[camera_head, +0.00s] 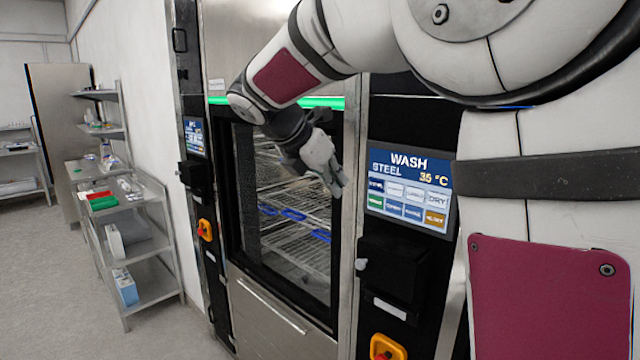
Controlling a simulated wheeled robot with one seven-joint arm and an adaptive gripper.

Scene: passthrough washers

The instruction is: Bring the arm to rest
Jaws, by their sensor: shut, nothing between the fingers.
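My arm reaches in from the upper right, bent at the elbow, with its end hanging in front of a washer. My gripper (338,182) points down and to the right, beside the right edge of the washer's glass door (290,285). Its fingers look close together and hold nothing. I cannot tell whether it touches the door or frame.
The washer's control screen (409,190) reads WASH, STEEL, 35 °C. Wire racks (300,215) with blue parts show behind the glass. An orange emergency switch (386,348) sits below the screen. A steel shelf cart (150,245) stands left; the floor (60,300) beside it is clear.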

